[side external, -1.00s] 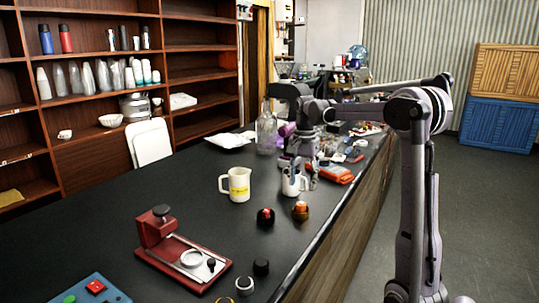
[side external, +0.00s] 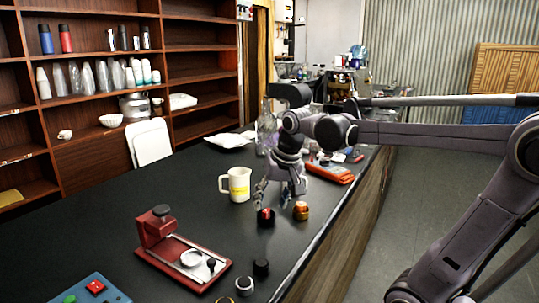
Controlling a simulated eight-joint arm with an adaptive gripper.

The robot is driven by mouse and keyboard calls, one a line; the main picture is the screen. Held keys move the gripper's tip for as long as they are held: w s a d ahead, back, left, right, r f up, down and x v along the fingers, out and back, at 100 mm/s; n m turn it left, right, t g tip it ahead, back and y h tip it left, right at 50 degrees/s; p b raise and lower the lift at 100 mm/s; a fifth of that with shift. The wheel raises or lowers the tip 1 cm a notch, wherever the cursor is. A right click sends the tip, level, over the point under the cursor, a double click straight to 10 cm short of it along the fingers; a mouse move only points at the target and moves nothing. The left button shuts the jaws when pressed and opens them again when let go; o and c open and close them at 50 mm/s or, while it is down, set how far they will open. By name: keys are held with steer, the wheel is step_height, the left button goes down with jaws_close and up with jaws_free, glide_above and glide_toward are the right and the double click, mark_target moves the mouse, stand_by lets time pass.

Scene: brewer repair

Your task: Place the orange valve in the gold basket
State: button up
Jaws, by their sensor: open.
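A small round piece with an orange top and a gold-brown lower part (side external: 301,211) stands on the dark counter near its right edge. I cannot tell whether this is the orange valve alone or a valve on another part. Beside it on the left is a dark piece with a red top (side external: 265,217). My gripper (side external: 280,198) is open, pointing down just behind and above these two pieces, with nothing seen between its fingers. A gold-rimmed ring (side external: 225,300), possibly the gold basket, is cut off by the bottom edge of the view.
A white mug (side external: 237,185) stands left of my gripper. A red press stand (side external: 184,259), a silver ring (side external: 244,286) and a black cap (side external: 261,268) are nearer. A blue button box (side external: 92,290) is at bottom left. An orange-red case (side external: 331,172) lies behind. The counter's left middle is clear.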

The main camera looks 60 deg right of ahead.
steer(key=s+a+f+n+t, duration=0.1)
steer(key=a+f+n, duration=0.1)
steer(key=a, duration=0.2)
steer(key=s+a+f+n+t, duration=0.1)
steer(key=s+a+f+n, duration=0.1)
steer(key=a+n, duration=0.1)
steer(key=s+a+f+n+t+y, duration=0.1)
steer(key=s+a+f+n, duration=0.1)
steer(key=a+n, duration=0.1)
steer(key=shift+a+f+t, duration=0.2)
steer(key=shift+a+t, duration=0.1)
steer(key=shift+a, duration=0.5)
steer(key=shift+w, duration=0.1)
